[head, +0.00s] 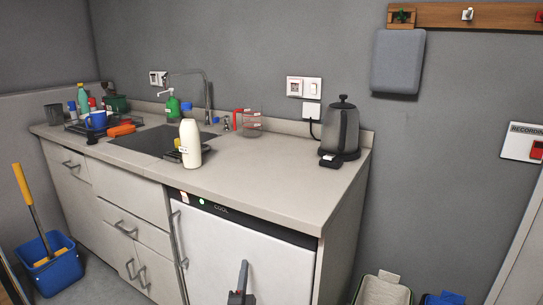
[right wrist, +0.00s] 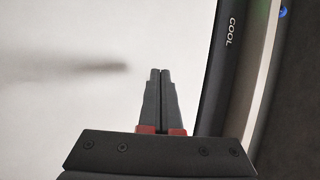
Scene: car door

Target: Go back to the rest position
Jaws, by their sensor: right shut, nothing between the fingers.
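My right gripper (head: 243,268) shows at the bottom of the head view, in front of the white door of the fridge (head: 215,245) under the counter. In the right wrist view its two dark fingers (right wrist: 160,72) are together and hold nothing. The fridge door (right wrist: 60,100) fills the left of that view, with the dark "COOL" strip (right wrist: 222,60) to the right of the fingers. I cannot tell whether the fingers touch the door. My left gripper is in neither view.
The counter (head: 260,180) holds a kettle (head: 341,128), a white bottle (head: 190,143) and a sink (head: 150,140). A blue bucket (head: 55,268) stands on the floor at the left. Bins (head: 382,291) stand at the lower right. A grey pad (head: 398,62) hangs on the wall.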

